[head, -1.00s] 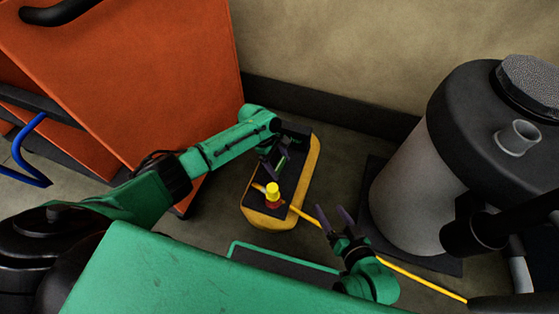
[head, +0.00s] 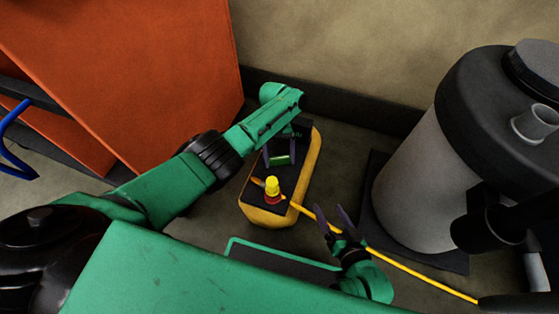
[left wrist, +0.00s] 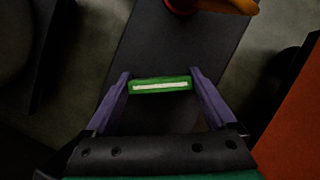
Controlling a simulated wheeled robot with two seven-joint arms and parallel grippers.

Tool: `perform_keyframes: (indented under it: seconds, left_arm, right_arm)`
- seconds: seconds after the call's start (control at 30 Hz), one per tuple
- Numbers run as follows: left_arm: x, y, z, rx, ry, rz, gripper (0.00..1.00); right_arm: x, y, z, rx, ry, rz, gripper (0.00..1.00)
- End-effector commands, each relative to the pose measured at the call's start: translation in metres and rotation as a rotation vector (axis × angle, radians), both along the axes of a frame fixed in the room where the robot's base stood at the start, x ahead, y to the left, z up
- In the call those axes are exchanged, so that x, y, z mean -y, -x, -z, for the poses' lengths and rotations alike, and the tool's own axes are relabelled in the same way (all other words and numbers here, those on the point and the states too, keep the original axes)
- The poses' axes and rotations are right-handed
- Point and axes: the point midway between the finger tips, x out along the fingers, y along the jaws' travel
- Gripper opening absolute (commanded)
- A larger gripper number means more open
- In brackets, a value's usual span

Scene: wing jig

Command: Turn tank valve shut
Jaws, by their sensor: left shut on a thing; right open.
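A low yellow tank unit (head: 312,165) with a dark top stands on the floor in the head view. A green bar (head: 280,160) with a pale stripe sits over its dark top; it also shows in the left wrist view (left wrist: 160,85). My left gripper (head: 280,157) is shut on the green bar, one purple finger at each end. A yellow knob (head: 272,184) on a red base, with an orange lever (head: 258,182) beside it, stands nearer me on the unit. I cannot tell which part is the valve. My right gripper (head: 332,213) is open and empty, right of the unit.
A yellow hose (head: 400,264) runs from the unit to the lower right. A large grey drum (head: 420,185) with a black lid stands at right on a dark mat. An orange cabinet (head: 130,70) is at left, a wall behind. A green-edged tray (head: 290,257) is in front.

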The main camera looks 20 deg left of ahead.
Motion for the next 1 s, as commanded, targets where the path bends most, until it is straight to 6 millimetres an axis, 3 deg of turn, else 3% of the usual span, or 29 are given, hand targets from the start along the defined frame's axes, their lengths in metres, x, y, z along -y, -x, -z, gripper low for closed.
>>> perform_keyframes:
  seconds: [0.13,0.5,1.0]
  left_arm:
    - [0.001,0.000,0.003,-0.001,0.000,0.137,0.34]
    - [0.000,0.000,0.001,-0.001,0.000,0.413,0.34]
    - [0.000,0.000,0.000,0.000,0.001,0.530,0.34]
  right_arm:
    - [0.000,0.001,0.015,0.008,-0.007,0.007,0.76]
    - [0.000,0.001,0.027,0.029,-0.024,0.023,0.76]
    - [0.000,0.001,0.032,0.033,-0.026,0.027,0.76]
